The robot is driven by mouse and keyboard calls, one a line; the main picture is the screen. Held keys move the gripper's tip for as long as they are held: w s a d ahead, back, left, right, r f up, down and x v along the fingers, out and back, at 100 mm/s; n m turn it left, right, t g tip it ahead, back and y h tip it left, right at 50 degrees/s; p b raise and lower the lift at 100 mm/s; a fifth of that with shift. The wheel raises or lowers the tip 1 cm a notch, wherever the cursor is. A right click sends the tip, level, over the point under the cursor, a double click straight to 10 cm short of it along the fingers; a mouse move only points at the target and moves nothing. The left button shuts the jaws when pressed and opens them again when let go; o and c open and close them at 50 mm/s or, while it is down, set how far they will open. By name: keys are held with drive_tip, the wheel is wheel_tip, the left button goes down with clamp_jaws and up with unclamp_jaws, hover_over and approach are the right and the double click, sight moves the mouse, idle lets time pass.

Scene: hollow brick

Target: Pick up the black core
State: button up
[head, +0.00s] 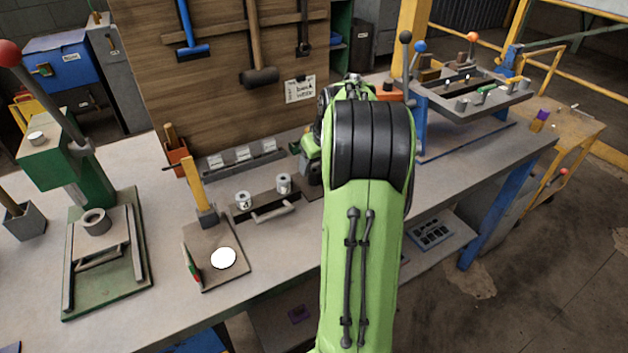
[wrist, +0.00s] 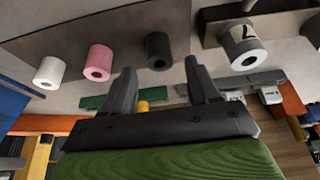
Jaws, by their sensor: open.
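The black core (wrist: 158,50) is a short dark hollow cylinder in the wrist view, on a grey surface. It sits in a row with a pink core (wrist: 98,62) and a white core (wrist: 49,72). My gripper (wrist: 160,64) is open, with one finger to each side of the black core in the picture. The core appears beyond the fingertips, and I see no contact.
A grey cylinder with a numeral (wrist: 241,45) stands right of the black core in the wrist view. In the head view, two metal cylinders (head: 243,200) (head: 284,183) stand on a dark plate. A green press (head: 75,165) is at left.

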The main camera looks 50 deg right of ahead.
sight(314, 171)
drive_tip(key=b+x, duration=0.1)
drive_tip(key=x, duration=0.3)
drive_tip(key=shift+f, duration=0.25)
drive_tip(key=shift+r, duration=0.15)
drive_tip(key=c, duration=1)
